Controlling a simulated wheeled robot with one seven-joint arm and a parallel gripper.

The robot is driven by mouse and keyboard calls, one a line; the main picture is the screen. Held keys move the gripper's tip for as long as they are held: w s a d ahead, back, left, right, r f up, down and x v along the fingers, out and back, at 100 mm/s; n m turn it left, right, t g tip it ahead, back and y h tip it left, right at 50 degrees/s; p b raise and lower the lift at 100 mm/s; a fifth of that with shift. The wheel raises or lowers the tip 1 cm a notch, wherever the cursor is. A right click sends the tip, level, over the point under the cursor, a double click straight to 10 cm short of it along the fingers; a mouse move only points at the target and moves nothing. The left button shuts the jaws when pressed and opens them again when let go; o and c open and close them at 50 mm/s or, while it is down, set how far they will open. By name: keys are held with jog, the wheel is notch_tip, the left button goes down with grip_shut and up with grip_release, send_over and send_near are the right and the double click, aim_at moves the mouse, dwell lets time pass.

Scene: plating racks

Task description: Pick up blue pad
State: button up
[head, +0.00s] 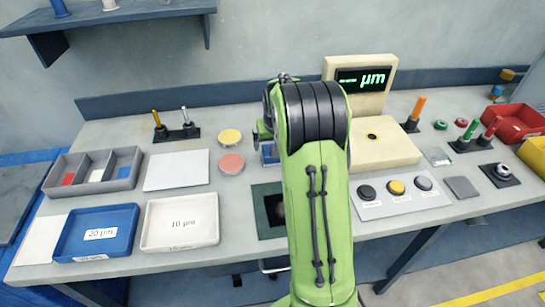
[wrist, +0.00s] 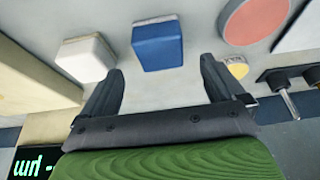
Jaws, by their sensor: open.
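The blue pad (wrist: 158,46) is a small blue block standing on the table, seen at the top middle of the wrist view. In the head view only a bit of blue (head: 269,153) shows at the left edge of my arm, which hides the rest. My gripper (wrist: 161,68) is open, with its two dark fingers spread wide. In the wrist view the pad appears beyond the fingertips, within the span between them, with nothing held. The height of the gripper above the table is hard to tell.
A white block (wrist: 86,58) stands close beside the blue pad. A red disc (head: 231,164) and a yellow disc (head: 230,137) lie on its other side. The cream scale (head: 385,152) stands to the right. A divided grey tray (head: 66,161) and two label trays sit at left.

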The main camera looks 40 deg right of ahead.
jog(key=b+x, duration=0.1)
jog(key=x, duration=0.5)
jog(key=shift+w+d+f, duration=0.1)
jog(key=shift+w+f, duration=0.1)
jog(key=shift+r, duration=0.1)
jog(key=shift+c, duration=0.4)
jog(key=c, duration=1)
